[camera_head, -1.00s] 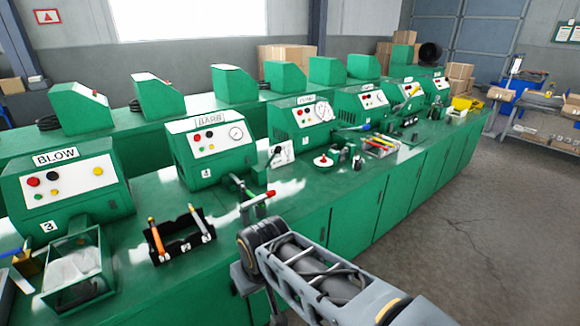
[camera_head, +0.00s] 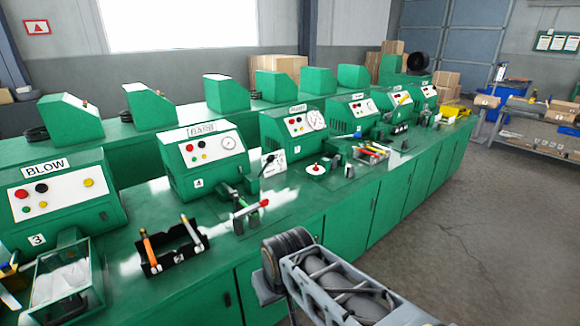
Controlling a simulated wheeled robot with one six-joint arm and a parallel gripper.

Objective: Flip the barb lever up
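The green machine labelled BARB (camera_head: 190,177) stands on the green bench, with a white panel, coloured buttons and a gauge.
A black rack (camera_head: 170,262) with orange and grey tools lies left of the red lever. A clear bin (camera_head: 70,285) stands before the BLOW machine (camera_head: 65,200). More machines line the bench to the right. The floor (camera_head: 460,220) at right is clear.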

